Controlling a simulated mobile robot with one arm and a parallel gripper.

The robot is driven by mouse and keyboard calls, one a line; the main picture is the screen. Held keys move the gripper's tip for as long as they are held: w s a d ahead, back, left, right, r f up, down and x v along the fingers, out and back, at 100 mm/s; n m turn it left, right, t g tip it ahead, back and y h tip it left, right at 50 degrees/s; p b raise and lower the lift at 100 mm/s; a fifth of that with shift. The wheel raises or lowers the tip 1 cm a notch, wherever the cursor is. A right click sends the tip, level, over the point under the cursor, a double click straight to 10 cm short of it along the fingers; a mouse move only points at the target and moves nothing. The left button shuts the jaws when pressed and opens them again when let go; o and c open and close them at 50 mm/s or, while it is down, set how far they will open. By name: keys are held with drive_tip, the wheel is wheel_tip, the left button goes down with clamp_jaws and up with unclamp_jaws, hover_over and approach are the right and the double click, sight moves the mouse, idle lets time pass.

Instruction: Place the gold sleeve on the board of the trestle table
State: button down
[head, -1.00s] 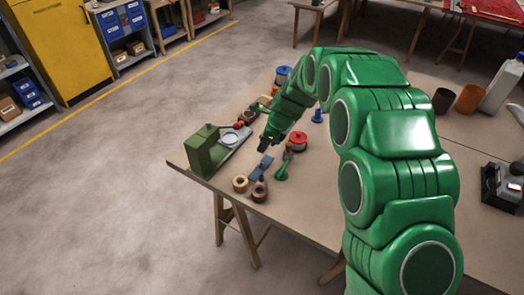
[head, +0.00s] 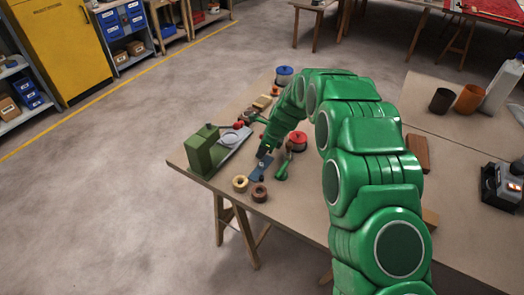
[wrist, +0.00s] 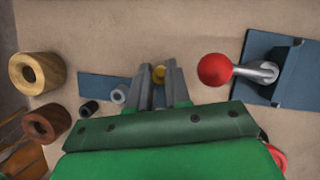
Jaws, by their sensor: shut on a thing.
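In the head view my gripper (head: 265,151) is low over the left part of the trestle table's board (head: 310,205), above a blue strip (head: 262,167). I cannot tell whether the sleeve touches anything below. The blue strip also shows behind the fingers in the wrist view (wrist: 92,88). A grey sleeve (wrist: 118,96) and a black sleeve (wrist: 89,108) are left of the fingers.
Two rings, tan (head: 240,183) and brown (head: 259,192), lie near the front edge. A red-knobbed lever (wrist: 214,70) is close at right in the wrist view. An olive machine (head: 202,150) and a red tin (head: 298,141) flank my gripper. Bare board lies in front.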

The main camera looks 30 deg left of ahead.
drive_tip(key=c, duration=1.4)
unclamp_jaws()
drive_tip(key=shift+f, duration=0.15)
drive_tip(key=shift+o, duration=0.2)
drive_tip(key=v, duration=1.3)
drive_tip(key=s+d+r+n+h, duration=0.1)
drive_tip(key=s+d+r+n, duration=0.15)
drive_tip(key=d+r, duration=0.45)
drive_tip(key=s+d+r+n, duration=0.2)
drive_tip(key=s+d, duration=0.2)
drive_tip(key=d, duration=0.7)
drive_tip(key=s+d+r+n+h, duration=0.1)
drive_tip(key=s+d+r+n, duration=0.3)
drive_tip(key=d, duration=0.5)
drive_tip(key=s+d+r+n+h, duration=0.1)
drive_tip(key=s+d+n, duration=0.2)
drive_tip(key=s+d, duration=0.8)
drive_tip(key=s+d+r+n+h, duration=0.1)
drive_tip(key=s+d+r+n, duration=0.1)
drive_tip(key=s+d, duration=0.9)
drive_tip(key=s+n, duration=0.1)
drive_tip(key=s, duration=0.4)
drive_tip(key=shift+s+g, duration=0.2)
drive_tip(key=shift+g, duration=0.1)
